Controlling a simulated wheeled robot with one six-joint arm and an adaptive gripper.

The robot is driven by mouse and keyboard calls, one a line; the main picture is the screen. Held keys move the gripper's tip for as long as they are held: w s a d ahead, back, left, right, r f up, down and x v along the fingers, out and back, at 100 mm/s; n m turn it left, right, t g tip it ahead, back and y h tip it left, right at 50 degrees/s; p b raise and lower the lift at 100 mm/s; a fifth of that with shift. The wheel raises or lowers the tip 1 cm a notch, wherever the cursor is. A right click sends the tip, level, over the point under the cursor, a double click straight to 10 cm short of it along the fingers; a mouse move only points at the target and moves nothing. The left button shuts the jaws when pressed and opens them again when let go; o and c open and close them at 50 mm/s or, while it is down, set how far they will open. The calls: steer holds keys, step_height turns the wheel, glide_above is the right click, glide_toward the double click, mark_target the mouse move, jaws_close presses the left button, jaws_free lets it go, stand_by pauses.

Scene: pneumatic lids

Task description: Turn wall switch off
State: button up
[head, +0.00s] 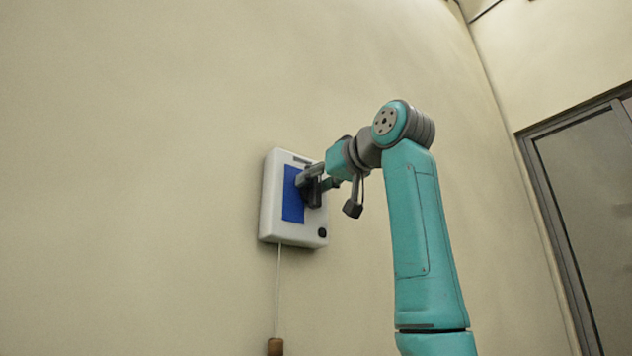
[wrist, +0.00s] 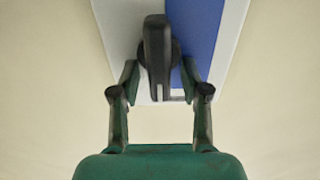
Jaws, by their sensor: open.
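The wall switch is a white box (head: 270,205) with a blue panel (head: 292,205), mounted on the wall left of my arm. In the wrist view, a dark upright lever (wrist: 157,45) stands out in front of the white and blue face (wrist: 205,30). My gripper (head: 308,183) is at the box front and hides part of it. In the wrist view my gripper (wrist: 159,72) is open, with one finger on each side of the lever's lower part. Small gaps show between lever and fingers. I cannot tell whether the fingertips touch the box.
A small black knob (head: 322,232) sits at the box's lower right corner. A thin cord (head: 279,290) hangs below the box to a brown handle (head: 275,346). A framed glass door or window (head: 590,190) is at the right. The wall left of the box is clear.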

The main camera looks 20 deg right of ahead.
steer(key=c, duration=0.8)
steer(key=n, duration=0.4)
steer(key=shift+s+a+f+n, duration=0.1)
steer(key=shift+a+f+n, duration=0.1)
steer(key=shift+a+n, duration=0.2)
steer(key=n, duration=0.4)
steer(key=shift+a+f+n, duration=0.3)
steer(key=n, duration=0.4)
steer(key=shift+s+a+f, duration=0.15)
steer(key=shift+f, duration=0.1)
steer(key=shift+f+n, duration=0.2)
steer(key=shift+n, duration=0.9)
steer(key=shift+f+n, duration=0.15)
steer(key=shift+n, duration=0.95)
